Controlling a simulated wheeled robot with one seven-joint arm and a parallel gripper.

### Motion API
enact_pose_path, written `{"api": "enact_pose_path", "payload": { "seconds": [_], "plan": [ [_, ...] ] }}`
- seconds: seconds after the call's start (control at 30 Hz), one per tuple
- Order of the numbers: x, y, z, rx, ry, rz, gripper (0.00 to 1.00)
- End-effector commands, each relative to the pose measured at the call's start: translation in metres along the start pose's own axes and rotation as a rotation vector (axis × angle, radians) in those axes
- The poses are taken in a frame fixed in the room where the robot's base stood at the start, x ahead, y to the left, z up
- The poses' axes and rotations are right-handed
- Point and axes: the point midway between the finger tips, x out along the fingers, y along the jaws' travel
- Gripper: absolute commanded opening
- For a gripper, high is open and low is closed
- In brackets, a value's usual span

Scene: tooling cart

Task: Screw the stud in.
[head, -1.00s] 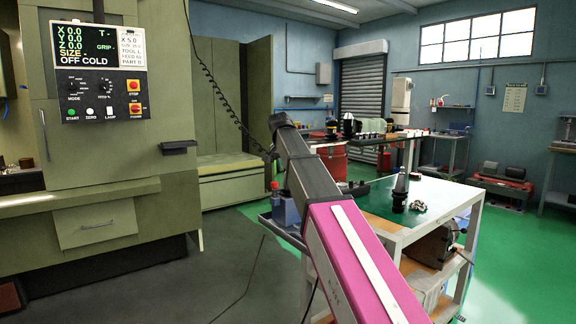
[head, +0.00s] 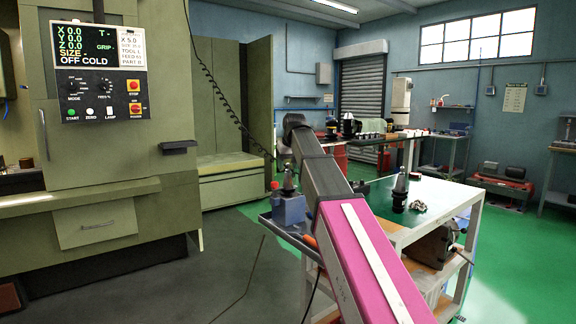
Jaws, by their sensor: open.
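My arm (head: 335,190) rises from the lower right to a dark bend at the upper middle. My gripper does not show clearly; it is behind the arm or out of sight. A blue block fixture (head: 288,209) stands on a side tray at the left of the cart, with a dark cone-shaped tool holder (head: 289,180) upright at it. Another cone-shaped tool holder (head: 400,188) stands upright on the cart's green top (head: 440,196). Beside it lies a small heap of metal pieces (head: 418,206). I cannot pick out the stud at this size.
A green machine with a control panel (head: 104,75) fills the left. A grey vise-like block (head: 433,246) sits on the cart's lower shelf. A bench (head: 372,139) with several tool holders stands behind. The floor between machine and cart is clear. An orange handle (head: 310,241) shows beside my arm.

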Motion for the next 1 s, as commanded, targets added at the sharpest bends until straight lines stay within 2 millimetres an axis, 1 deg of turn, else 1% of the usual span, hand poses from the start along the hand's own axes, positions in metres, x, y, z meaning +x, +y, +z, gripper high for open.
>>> {"api": "enact_pose_path", "payload": {
  "seconds": [0.2, 0.23, 0.27, 0.3, 0.33, 0.37, 0.4, 0.53, 0.63, 1.0],
  "plan": [
    [0.0, -0.0001, 0.0, -0.011, 0.0, -0.004, 0.52],
    [0.0, 0.0, 0.0, -0.011, 0.0, -0.004, 0.49],
    [0.0, -0.0001, 0.0001, -0.011, 0.0, -0.004, 0.39],
    [0.0, 0.0, 0.0001, -0.01, 0.0, -0.004, 0.26],
    [0.0, 0.0, 0.0001, -0.01, 0.0, -0.004, 0.16],
    [0.0, 0.0, 0.0001, -0.01, 0.0, -0.004, 0.06],
    [0.0, 0.0, 0.0001, -0.01, 0.0, -0.004, 0.0],
    [0.0, -0.0001, 0.0, -0.005, 0.0, -0.002, 0.0],
    [0.0001, -0.0006, 0.0001, 0.048, 0.0, 0.02, 0.0],
    [0.0003, -0.0004, -0.0004, 0.42, 0.001, 0.175, 0.0]
  ]
}}
